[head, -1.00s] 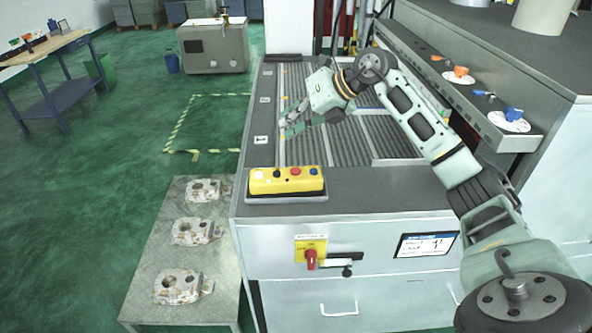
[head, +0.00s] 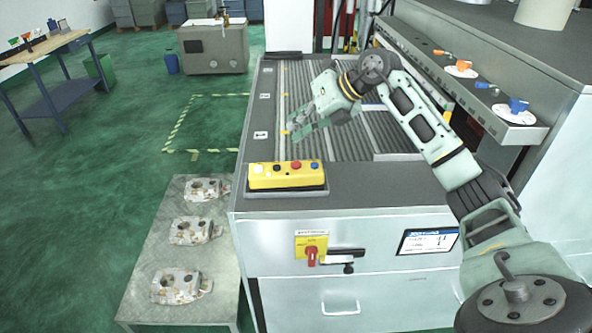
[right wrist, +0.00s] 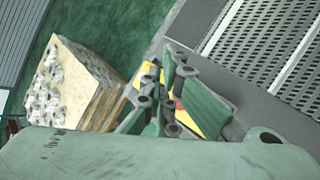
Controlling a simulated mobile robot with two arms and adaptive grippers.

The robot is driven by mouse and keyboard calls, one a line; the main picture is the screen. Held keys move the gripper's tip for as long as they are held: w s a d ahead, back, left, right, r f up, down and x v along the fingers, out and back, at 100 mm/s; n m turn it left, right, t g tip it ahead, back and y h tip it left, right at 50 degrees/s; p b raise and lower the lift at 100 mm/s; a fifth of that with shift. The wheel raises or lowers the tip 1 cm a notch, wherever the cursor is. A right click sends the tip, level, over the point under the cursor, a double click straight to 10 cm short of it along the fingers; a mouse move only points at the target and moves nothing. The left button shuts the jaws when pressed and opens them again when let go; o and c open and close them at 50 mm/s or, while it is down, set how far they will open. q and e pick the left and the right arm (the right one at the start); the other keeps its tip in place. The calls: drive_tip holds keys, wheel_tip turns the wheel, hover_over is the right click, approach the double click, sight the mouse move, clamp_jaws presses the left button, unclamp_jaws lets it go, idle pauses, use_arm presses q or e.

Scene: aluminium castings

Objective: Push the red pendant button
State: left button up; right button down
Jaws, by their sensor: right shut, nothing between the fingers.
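The yellow pendant (head: 262,181) lies on a dark pad on the front ledge of the machine. Its top carries white, black, red and blue buttons; the red button (head: 297,165) is right of the middle. My right gripper (head: 291,136) is shut and empty, above the slatted bed just behind the pendant, apart from the red button. My left gripper is out of view.
A red rotary switch (head: 311,256) on a yellow plate is on the machine's front. A low table (head: 214,262) with several castings stands at left. A shelf (head: 497,125) with small coloured parts runs along the right. Green floor at left is mostly open.

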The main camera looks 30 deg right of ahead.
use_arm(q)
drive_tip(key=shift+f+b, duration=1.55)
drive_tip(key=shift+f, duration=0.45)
use_arm(e)
drive_tip(key=shift+f, duration=2.65)
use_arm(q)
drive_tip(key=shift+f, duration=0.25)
use_arm(e)
drive_tip(key=shift+f, duration=0.4)
use_arm(q)
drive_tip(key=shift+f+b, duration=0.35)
drive_tip(key=shift+b, duration=0.25)
use_arm(e)
drive_tip(key=shift+f, duration=0.5)
use_arm(q)
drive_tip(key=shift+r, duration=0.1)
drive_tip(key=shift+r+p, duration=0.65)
drive_tip(key=shift+p, duration=0.1)
use_arm(e)
drive_tip(key=shift+r, duration=0.95)
use_arm(q)
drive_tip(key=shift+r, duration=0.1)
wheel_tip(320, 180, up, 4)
drive_tip(key=p, duration=0.4)
use_arm(e)
wheel_tip(320, 180, up, 5)
